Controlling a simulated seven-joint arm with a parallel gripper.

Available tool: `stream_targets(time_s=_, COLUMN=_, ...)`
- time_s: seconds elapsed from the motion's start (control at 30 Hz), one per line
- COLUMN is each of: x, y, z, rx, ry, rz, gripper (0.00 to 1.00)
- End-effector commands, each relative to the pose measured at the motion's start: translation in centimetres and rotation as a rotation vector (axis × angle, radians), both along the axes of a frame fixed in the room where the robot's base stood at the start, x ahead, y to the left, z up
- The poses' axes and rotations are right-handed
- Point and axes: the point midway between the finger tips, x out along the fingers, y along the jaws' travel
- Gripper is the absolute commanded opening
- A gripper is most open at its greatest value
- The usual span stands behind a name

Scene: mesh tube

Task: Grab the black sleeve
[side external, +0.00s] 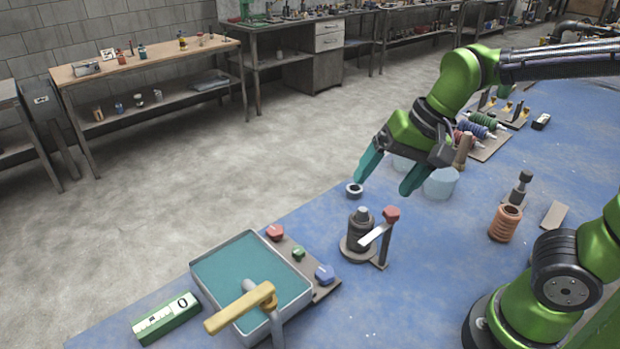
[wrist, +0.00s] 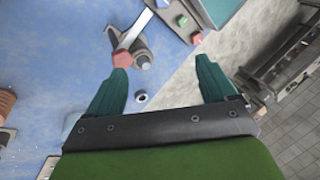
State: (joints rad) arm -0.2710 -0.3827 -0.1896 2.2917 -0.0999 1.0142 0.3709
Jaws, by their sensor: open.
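The black sleeve (side external: 361,235) is a dark, ribbed upright cylinder on a round grey base, with a pale tip showing at its top. A post with a red knob (side external: 391,214) and a flat pale bar stands right beside it. In the wrist view the dark sleeve (wrist: 142,52) is partly hidden by the bar and the red knob (wrist: 121,59). My gripper (side external: 382,187) has two teal fingers spread wide, with nothing between them. It is above the table, farther back than the sleeve. The wrist view shows the fingers (wrist: 161,64) apart too.
A small grey ring (side external: 354,190) lies near the table's left edge, below my gripper. A teal-lined tray (side external: 213,292) with a yellow-handled tap stands in front. An orange ribbed cylinder (side external: 505,223) stands to the right. Pale blue containers (side external: 440,184) are behind my fingers.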

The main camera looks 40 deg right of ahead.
Motion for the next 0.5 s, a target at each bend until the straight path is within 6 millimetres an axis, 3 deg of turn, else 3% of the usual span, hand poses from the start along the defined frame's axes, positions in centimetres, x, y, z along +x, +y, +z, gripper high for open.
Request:
stream_targets(time_s=0.2, x=3.6, y=-0.4, z=-1.5, rx=0.078, ry=0.29, rz=-0.585, gripper=0.85)
stream_targets(time_s=0.5, x=6.8, y=-2.1, z=-1.9, rx=0.119, ry=0.44, rz=-1.511, gripper=0.85)
